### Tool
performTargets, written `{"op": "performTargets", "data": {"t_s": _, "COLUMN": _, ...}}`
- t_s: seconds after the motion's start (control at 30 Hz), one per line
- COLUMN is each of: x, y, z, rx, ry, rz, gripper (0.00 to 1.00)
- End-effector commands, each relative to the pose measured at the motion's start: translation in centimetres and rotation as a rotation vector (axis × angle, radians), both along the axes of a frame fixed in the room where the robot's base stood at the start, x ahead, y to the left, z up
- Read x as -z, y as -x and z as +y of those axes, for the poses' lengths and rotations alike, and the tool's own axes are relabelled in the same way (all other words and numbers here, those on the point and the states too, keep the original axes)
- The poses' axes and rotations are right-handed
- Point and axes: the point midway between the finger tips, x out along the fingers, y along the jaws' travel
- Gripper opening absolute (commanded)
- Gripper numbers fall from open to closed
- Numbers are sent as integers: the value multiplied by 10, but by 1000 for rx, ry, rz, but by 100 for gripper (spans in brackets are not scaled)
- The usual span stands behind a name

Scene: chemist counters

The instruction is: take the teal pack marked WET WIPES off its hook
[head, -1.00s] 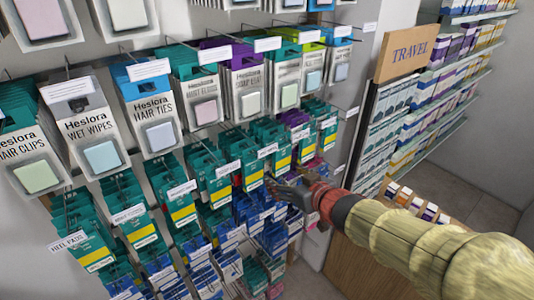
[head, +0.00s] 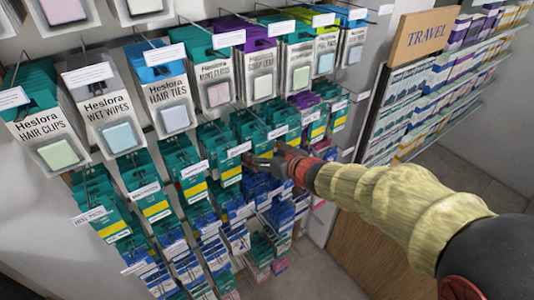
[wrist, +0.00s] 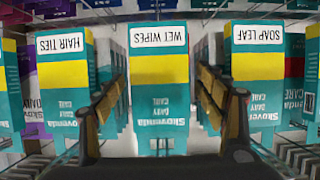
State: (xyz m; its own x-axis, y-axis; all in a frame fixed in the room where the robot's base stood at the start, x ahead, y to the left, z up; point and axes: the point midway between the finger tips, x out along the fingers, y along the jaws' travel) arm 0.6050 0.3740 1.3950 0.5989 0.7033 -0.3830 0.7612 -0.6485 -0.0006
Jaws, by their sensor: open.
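The teal pack marked WET WIPES (wrist: 159,100), with a white label and a yellow band, hangs at the centre of the wrist view, where its print appears upside down. More teal packs hang behind it. My gripper (wrist: 162,92) is open, with one finger at each side of the pack's outline and visible gaps between. I cannot tell whether the fingertips reach its depth. In the head view my gripper (head: 258,162) is beside the teal row, and the labels there are too small to tell which pack is the one.
In the wrist view, teal packs marked HAIR TIES (wrist: 66,85) and SOAP LEAF (wrist: 257,80) hang close on either side. A grey pack also marked WET WIPES (head: 112,112) hangs in the row above. Blue packs hang below. A TRAVEL shelf (head: 424,36) stands at the right.

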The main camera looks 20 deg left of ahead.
Motion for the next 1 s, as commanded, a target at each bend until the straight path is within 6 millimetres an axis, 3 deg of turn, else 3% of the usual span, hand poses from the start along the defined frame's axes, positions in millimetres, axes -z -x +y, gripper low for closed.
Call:
{"op": "performTargets", "data": {"t_s": 0.27, "x": 0, "y": -1, "z": 1, "rx": 1, "ry": 0, "rz": 0, "gripper": 71}}
{"op": "performTargets", "data": {"t_s": 1.0, "x": 0, "y": -1, "z": 1, "rx": 1, "ry": 0, "rz": 0, "gripper": 30}}
